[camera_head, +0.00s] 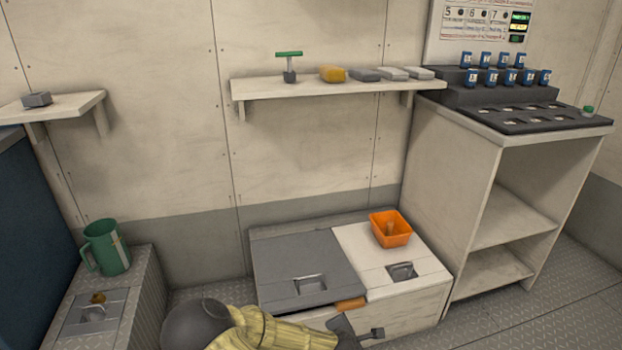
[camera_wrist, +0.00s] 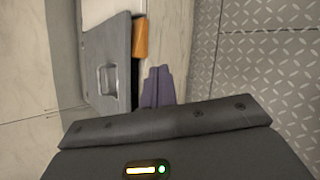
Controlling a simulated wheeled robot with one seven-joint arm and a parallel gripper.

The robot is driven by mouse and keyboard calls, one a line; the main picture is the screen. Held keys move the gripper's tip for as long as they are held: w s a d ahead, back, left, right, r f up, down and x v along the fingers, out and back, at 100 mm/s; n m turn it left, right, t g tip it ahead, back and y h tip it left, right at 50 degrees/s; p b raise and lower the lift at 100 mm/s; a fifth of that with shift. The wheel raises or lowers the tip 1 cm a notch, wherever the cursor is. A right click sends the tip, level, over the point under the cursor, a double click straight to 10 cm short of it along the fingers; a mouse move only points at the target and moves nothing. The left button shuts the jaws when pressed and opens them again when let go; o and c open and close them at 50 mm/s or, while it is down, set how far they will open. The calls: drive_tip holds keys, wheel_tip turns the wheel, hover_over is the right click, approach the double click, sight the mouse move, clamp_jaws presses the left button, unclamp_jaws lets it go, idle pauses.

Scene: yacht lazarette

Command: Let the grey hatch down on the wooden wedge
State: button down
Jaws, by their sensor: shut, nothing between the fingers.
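The grey hatch (camera_head: 305,262) lies nearly flat on the left of the locker top, its front edge seeming slightly raised over a dark gap. Its metal handle (camera_head: 309,284) is near the front. The wooden wedge (camera_head: 350,304) sits at the hatch's front right corner; part of it seems to be under the edge. In the wrist view the hatch (camera_wrist: 108,62) and wedge (camera_wrist: 139,38) show side by side, with the dark gap below the wedge. My gripper (camera_head: 376,333) is shut and empty in front of the locker, apart from the wedge; its purple fingers (camera_wrist: 158,88) show in the wrist view.
The white hatch (camera_head: 355,245) beside it carries an orange bin (camera_head: 390,230). A green jug (camera_head: 107,246) stands on the left bench. A wall shelf (camera_head: 300,88) holds several small items. An open cabinet (camera_head: 510,200) stands right. The floor at the right is clear.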

drive_tip(key=s+d+r+m+g+y+p, duration=0.1)
drive_tip(key=s+d+r+m+g+p, duration=0.1)
drive_tip(key=s+r+m, duration=0.6)
drive_tip(key=s+d+r+m+g+y+p, duration=0.1)
drive_tip(key=s+r+m+g+p, duration=0.15)
drive_tip(key=r+m, duration=0.55)
drive_tip(key=s+d+r+m+g+y+p, duration=0.1)
drive_tip(key=s+d+r+m+p, duration=0.1)
drive_tip(key=s+r+m, duration=0.6)
wheel_tip(320, 180, up, 40)
drive_tip(key=w+n+p, duration=0.1)
drive_tip(key=p, duration=3.7)
drive_tip(key=shift+w+n, duration=0.3)
drive_tip(key=shift+w, duration=0.05)
drive_tip(key=shift+g, duration=0.25)
drive_tip(key=c, duration=2.1)
unclamp_jaws()
drive_tip(key=o, duration=0.6)
